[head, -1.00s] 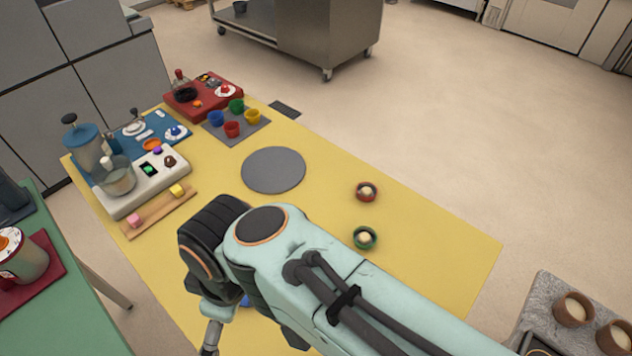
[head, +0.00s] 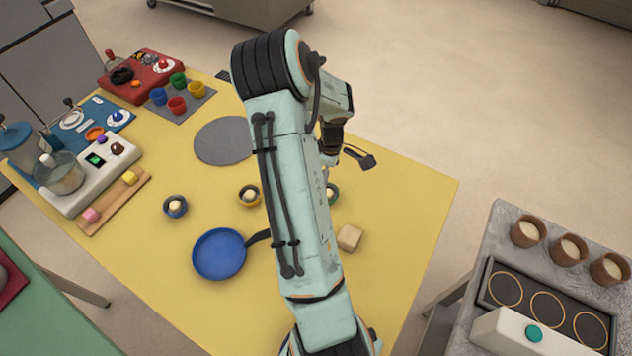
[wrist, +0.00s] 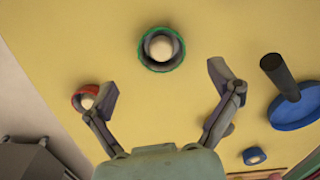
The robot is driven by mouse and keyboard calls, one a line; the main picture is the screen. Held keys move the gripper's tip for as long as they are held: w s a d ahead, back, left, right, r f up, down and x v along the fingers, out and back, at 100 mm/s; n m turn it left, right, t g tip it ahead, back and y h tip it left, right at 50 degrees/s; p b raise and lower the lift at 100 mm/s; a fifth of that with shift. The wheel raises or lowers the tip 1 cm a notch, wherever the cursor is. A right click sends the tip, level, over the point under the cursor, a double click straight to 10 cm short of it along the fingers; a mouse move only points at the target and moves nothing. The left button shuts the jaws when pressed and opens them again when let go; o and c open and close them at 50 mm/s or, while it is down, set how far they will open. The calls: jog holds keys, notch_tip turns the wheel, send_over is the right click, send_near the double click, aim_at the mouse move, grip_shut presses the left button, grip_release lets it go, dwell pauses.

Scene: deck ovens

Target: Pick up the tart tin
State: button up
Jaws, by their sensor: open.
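Small round tins, each with a pale ball in it, stand on the yellow table; I cannot tell which one the task means. The green-rimmed tin (wrist: 145,62) lies just ahead of the gap between my fingers in the wrist view; the arm partly hides it in the head view (head: 335,187). A red-rimmed tin (wrist: 77,97) is partly behind my left finger. A blue tin (head: 175,213) and a yellowish tin (head: 242,199) stand further left. My gripper (wrist: 160,84) is open and empty, above the table; it is partly hidden in the head view (head: 358,156).
A blue pan (head: 218,256) with a dark handle lies left of my arm, a beige block (head: 349,237) right of it. A grey disc (head: 222,142) lies further back. A stone-topped stand (head: 490,238) with brown cups is at the right. The table's right part is clear.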

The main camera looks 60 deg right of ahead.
notch_tip(320, 180, down, 6)
jog(key=shift+w+a+f, duration=0.1)
jog(key=c, duration=1.3)
